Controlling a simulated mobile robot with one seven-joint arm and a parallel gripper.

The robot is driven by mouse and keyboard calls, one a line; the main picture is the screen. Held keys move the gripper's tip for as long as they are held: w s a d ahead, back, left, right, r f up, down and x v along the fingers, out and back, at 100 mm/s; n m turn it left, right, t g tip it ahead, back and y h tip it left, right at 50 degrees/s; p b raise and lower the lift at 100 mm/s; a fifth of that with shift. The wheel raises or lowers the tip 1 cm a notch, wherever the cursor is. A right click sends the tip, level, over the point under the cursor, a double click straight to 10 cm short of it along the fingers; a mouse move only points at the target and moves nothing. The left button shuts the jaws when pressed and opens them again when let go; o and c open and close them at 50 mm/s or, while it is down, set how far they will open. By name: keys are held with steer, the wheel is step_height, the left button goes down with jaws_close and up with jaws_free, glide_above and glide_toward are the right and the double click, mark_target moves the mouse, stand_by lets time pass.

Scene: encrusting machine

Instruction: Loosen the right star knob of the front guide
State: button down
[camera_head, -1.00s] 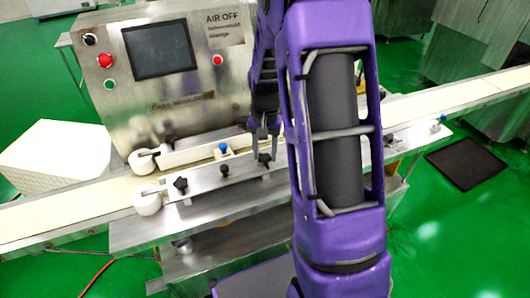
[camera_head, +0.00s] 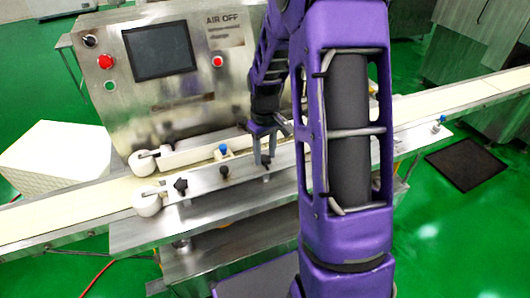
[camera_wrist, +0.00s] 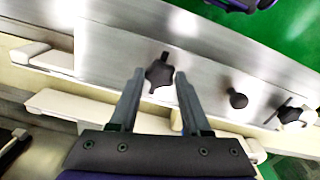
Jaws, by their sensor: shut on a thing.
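The front guide (camera_head: 204,182) is a long metal bar along the near side of the pale belt. Its right star knob (camera_wrist: 159,72) is black and lobed, and sits between my fingertips in the wrist view. My gripper (camera_head: 266,160) reaches down from above and is shut on this knob; in the head view the fingers partly cover it. The wrist view shows my gripper (camera_wrist: 160,75) with one grey finger on each side of the knob. The guide's left star knob (camera_head: 180,185) stands near the white roller, free of my gripper.
A round black knob (camera_head: 225,171) stands between the two star knobs. A blue knob (camera_head: 223,149) is on the rear guide behind. White rollers (camera_head: 147,201) are at the left end. The control panel (camera_head: 160,50) rises behind the belt.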

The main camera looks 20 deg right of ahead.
mark_target(265, 158)
steer(key=shift+n, duration=0.3)
steer(key=shift+c, duration=1.8)
jaws_free()
step_height(265, 158, up, 18)
steer(key=p, duration=0.1)
steer(key=shift+f+p, duration=0.25)
steer(key=shift+p, duration=0.1)
